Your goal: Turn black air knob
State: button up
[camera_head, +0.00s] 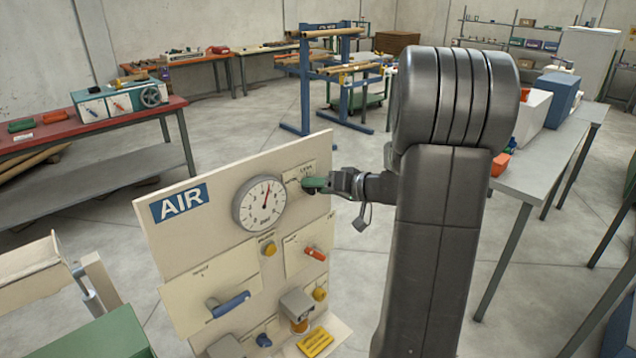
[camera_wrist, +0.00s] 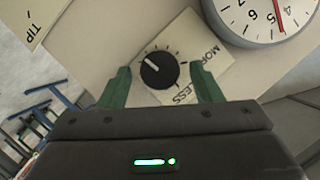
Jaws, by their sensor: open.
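The black air knob (camera_wrist: 159,70) shows in the wrist view, round with a white pointer line, on a cream plate (camera_wrist: 208,50) lettered MORE and LESS. My gripper (camera_wrist: 159,67) is open, its green fingers on either side of the knob, with visible gaps; I cannot tell how far the tips reach along it. In the head view my gripper (camera_head: 314,184) is at the upper right of the cream AIR panel (camera_head: 230,185), in front of the knob's plate. The knob is mostly hidden there. A white dial gauge (camera_head: 259,204) is just left of it.
Below on the panel are a yellow knob (camera_head: 269,249), a red-orange handle (camera_head: 315,254) and a blue lever (camera_head: 229,304). A regulator with an amber bowl (camera_head: 298,311) sticks out lower down. A grey table (camera_head: 545,165) stands at right.

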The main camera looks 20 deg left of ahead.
jog(key=shift+w+a+f, duration=0.1)
jog(key=shift+a, duration=0.3)
jog(key=shift+c, duration=0.2)
jog(key=c, duration=1)
jog(key=shift+o, duration=0.2)
jog(key=shift+f, duration=0.1)
